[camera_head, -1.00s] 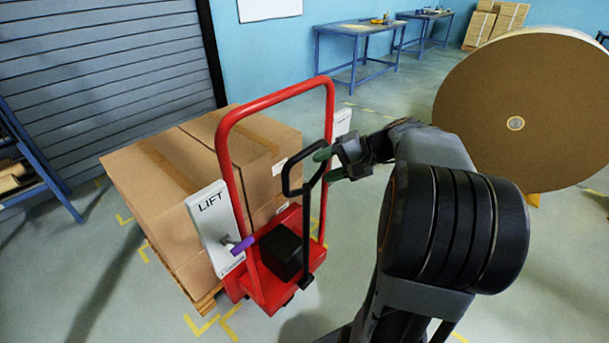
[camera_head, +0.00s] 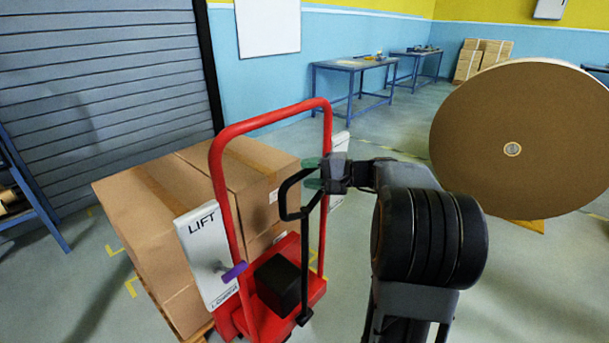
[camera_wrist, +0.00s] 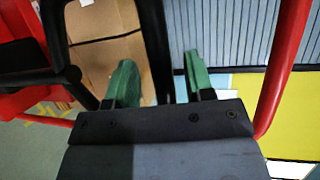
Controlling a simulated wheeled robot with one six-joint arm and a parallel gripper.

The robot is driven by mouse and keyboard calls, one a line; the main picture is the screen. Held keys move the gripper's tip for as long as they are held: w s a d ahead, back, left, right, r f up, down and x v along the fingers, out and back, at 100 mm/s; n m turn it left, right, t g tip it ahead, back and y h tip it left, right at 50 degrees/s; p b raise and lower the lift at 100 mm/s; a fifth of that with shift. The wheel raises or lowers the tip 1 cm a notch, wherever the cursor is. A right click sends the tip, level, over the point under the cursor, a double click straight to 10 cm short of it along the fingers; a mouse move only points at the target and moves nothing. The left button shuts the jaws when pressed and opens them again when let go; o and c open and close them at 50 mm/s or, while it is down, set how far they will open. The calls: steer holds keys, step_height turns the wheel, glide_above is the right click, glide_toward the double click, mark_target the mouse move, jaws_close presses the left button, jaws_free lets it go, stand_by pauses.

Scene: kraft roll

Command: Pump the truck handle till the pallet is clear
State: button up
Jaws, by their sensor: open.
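The red truck (camera_head: 230,165) stands in front of a pallet (camera_head: 203,331) stacked with cardboard boxes (camera_head: 150,200). Its black pump handle (camera_head: 284,200) rises as a loop on a pole beside the red frame. My gripper (camera_head: 311,174) is open at the right side of the loop. In the wrist view, a bar of the handle (camera_wrist: 152,35) runs between the two green fingers, which are not closed on it. A purple lever (camera_head: 235,271) sits at the white LIFT/LOWER plate (camera_head: 205,250). The gap under the pallet is not visible.
A large brown roll (camera_head: 530,140) stands at the right. Blue workbenches (camera_head: 350,66) line the back wall. A grey shutter (camera_head: 100,80) and a blue rack (camera_head: 35,195) are at the left. The floor behind the truck, towards the benches, is open.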

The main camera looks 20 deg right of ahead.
steer(key=shift+x, duration=0.95)
jaws_close()
